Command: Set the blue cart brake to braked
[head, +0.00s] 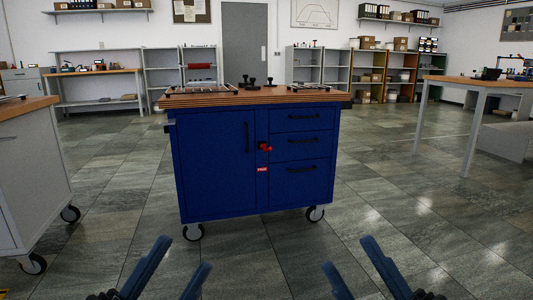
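The blue cart (213,165) stands ahead in the head view, with a wooden top, a door on the left and several drawers on the right. A small red knob or lever (265,147) sits on its front between door and drawers, with a small red label (262,169) below it. The label is too small to read. My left gripper (178,262) and my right gripper (352,262) are at the bottom edge, both with fingers apart and empty. Both are well short of the cart and touch nothing.
A light grey wheeled cabinet (38,180) stands at the left. A wooden-topped table (480,83) is at the right. Trays and dark knobbed parts lie on the cart's top (255,97). The tiled floor (270,255) before the cart is clear.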

